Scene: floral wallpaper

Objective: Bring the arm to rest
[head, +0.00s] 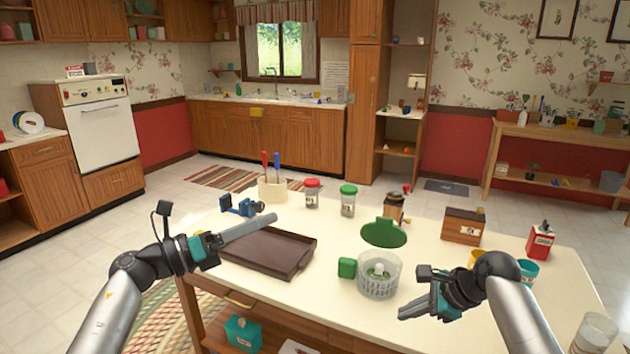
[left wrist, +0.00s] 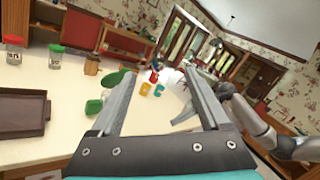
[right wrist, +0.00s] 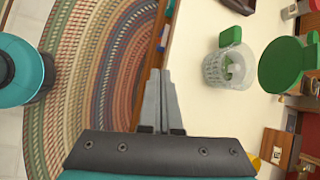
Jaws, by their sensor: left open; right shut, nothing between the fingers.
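My left gripper (head: 248,228) is over the dark brown tray (head: 262,252) at the left of the white table. In the left wrist view its fingers (left wrist: 158,90) stand wide apart with nothing between them. My right gripper (head: 418,310) hangs by the table's front edge, to the right of a clear ribbed container (head: 378,283). In the right wrist view its fingers (right wrist: 160,85) are together and hold nothing. The table's front edge and a braided rug (right wrist: 95,70) show beyond them.
A green lid (head: 384,233) and a green block (head: 347,268) are near the container. Two jars, red-capped (head: 312,193) and green-capped (head: 348,200), stand at the back. A wooden box (head: 461,226), a red canister (head: 540,240) and a glass (head: 595,332) stand to the right.

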